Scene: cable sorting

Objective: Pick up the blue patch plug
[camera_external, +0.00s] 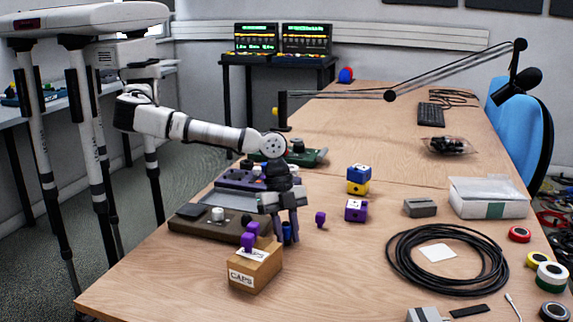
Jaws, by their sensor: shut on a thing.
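The blue patch plug (287,232) shows as a small dark blue piece low between the fingers. My gripper (287,238) points down and is shut on it. It is just behind and right of a cardboard box labelled CAPS (262,274). The fingers hide part of the plug. Whether its lower end touches the table is too small to tell.
Purple plugs stand at the CAPS box (248,242) and on the table to the right (320,219). Panels with knobs (205,228) lie left of the gripper. Stacked blue and yellow blocks (358,180), a purple block (355,210) and a black cable coil (447,258) are right.

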